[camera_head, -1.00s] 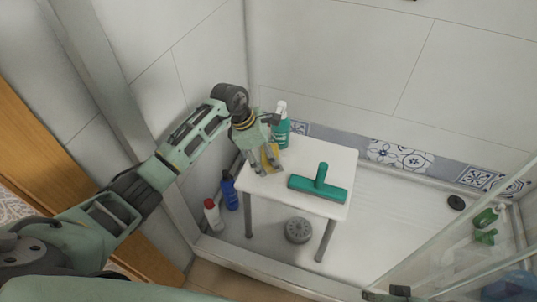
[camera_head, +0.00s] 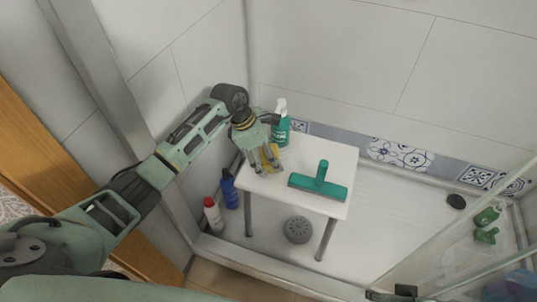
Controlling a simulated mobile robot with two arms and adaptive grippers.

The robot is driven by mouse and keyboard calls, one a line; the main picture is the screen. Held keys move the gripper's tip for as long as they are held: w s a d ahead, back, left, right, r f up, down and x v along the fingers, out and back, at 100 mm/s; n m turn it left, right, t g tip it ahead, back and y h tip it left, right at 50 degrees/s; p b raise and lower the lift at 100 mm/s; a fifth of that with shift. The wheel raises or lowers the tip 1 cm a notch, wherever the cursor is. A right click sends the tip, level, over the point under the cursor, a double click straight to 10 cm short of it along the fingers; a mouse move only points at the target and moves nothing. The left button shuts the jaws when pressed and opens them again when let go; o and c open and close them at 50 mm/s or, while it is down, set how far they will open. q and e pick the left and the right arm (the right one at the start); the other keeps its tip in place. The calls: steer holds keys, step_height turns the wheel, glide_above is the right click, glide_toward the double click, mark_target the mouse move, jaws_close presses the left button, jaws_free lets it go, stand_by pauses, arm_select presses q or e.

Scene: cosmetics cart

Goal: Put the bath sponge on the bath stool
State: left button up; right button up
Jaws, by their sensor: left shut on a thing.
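The white bath stool (camera_head: 338,160) stands in the shower tray, with a clear patch at its right side. A yellow bath sponge (camera_head: 271,156) is between the fingers of my left gripper (camera_head: 262,167), low over the left part of the stool top. My left gripper is shut on the sponge and hides part of it. I cannot tell whether the sponge touches the stool top. My right gripper is not in view.
A green squeegee (camera_head: 319,185) lies on the stool, right of my gripper. A green spray bottle (camera_head: 281,127) stands close behind the gripper. Blue (camera_head: 229,190) and white (camera_head: 213,214) bottles stand left of the stool. A glass panel (camera_head: 450,255) is at right.

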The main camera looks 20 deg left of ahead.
mark_target(278, 110)
arm_select(q)
steer(key=o, duration=1.3)
steer(key=shift+o, duration=0.2)
step_height(278, 110, up, 10)
steer(key=shift+f, duration=0.1)
